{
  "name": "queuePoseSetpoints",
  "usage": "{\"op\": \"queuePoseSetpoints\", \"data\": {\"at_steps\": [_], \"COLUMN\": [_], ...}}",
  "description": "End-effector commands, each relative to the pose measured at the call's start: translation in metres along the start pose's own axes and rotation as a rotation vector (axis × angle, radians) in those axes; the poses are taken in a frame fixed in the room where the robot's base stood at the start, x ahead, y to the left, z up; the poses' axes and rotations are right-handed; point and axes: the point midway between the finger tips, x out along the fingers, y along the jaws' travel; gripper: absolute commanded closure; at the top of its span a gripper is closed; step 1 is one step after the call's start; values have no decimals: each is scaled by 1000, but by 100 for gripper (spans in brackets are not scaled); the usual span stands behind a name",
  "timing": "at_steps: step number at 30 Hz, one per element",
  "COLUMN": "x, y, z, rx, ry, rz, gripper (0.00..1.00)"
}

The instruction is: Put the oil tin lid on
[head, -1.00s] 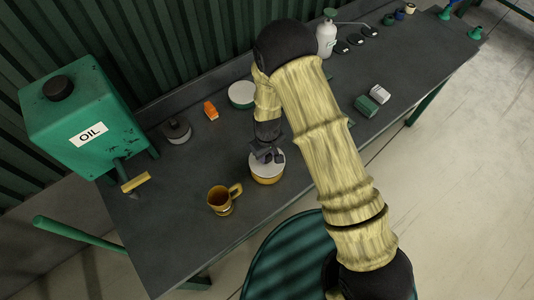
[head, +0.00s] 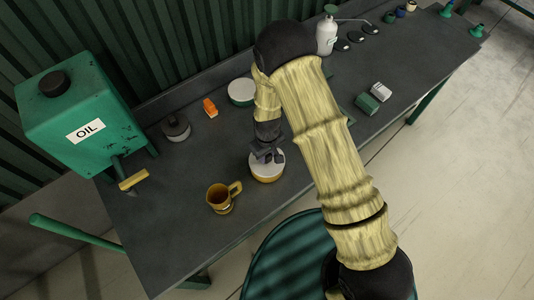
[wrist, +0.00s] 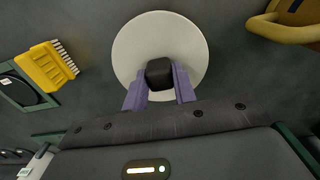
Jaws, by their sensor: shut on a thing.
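My gripper (head: 268,153) points down, shut on the black knob (wrist: 159,74) of the round white lid (wrist: 127,52). In the wrist view, its purple fingers stand on both sides of the knob. In the head view, the lid (head: 265,168) lies level over a round yellow tin (head: 268,180), whose side shows below the lid. The lid hides the tin's opening and rim. I cannot tell whether the lid rests fully on the rim or is slightly above it.
A yellow mug (head: 222,197) stands close by, left of the tin. A yellow brush (wrist: 48,65) lies on the other side in the wrist view. A green oil tank (head: 80,120), grey pot (head: 175,128) and green tin (head: 242,92) stand farther back. The bench front is clear.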

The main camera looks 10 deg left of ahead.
Motion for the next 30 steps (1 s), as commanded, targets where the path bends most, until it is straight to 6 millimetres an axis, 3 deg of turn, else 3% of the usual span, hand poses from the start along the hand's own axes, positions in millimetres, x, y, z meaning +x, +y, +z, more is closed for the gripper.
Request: {"op": "queuePoseSetpoints", "data": {"at_steps": [10, 11, 15, 25, 30], "x": [0, 0, 0, -2, -13], "y": [0, 0, 0, 0, 0], "z": [0, 0, 0, 0, -1], "rx": [0, 0, 0, 0, -1], "ry": [0, 0, 0, 1, 3], "rz": [0, 0, 0, 0, 1], "gripper": [95, 71, 48, 48, 48]}}
